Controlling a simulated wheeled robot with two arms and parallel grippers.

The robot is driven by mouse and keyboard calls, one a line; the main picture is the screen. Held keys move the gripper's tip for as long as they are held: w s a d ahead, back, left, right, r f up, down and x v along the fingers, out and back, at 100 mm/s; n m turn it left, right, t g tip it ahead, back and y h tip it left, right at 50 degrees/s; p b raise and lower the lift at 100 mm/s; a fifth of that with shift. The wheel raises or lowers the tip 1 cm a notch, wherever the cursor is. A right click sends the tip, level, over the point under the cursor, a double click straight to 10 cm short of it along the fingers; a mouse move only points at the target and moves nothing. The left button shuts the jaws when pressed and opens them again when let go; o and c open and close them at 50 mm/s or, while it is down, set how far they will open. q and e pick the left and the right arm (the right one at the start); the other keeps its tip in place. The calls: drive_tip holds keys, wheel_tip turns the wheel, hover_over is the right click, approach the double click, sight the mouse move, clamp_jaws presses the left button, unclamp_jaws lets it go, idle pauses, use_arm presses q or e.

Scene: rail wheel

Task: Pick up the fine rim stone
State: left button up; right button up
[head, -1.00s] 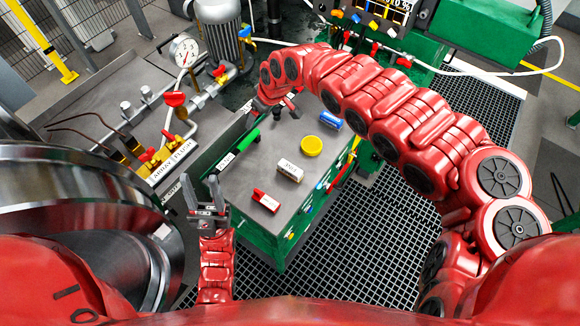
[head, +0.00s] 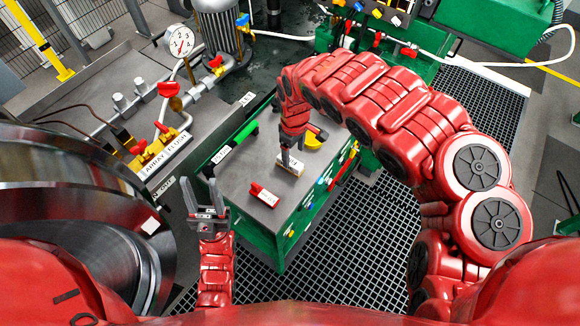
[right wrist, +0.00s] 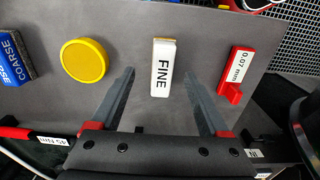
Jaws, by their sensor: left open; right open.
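The fine rim stone (right wrist: 162,68) is a white block with a tan end, lettered FINE, lying on the grey top of the green cart. In the right wrist view it lies between and just beyond the fingertips of my open right gripper (right wrist: 160,98), not gripped. In the head view the stone (head: 288,166) is partly hidden behind my right gripper (head: 290,158), which hangs over it. My left gripper (head: 206,212) is open and empty, at the left of the cart's near edge.
On the cart top (head: 232,180), a red gauge (head: 264,194) lies nearer me. In the right wrist view, a yellow round tin (right wrist: 84,60) and a blue COARSE block (right wrist: 14,58) lie left of the stone. The red 0.07 mm gauge (right wrist: 236,70) lies right.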

sight(292, 162)
drive_tip(key=f, duration=0.5)
drive_tip(key=shift+s+a+p, duration=0.2)
drive_tip(key=shift+a+p, duration=0.05)
drive_tip(key=shift+p, duration=0.15)
drive_tip(key=shift+w+f, duration=0.1)
drive_tip(key=shift+f, duration=0.15)
clamp_jaws()
drive_tip(key=shift+d, duration=0.1)
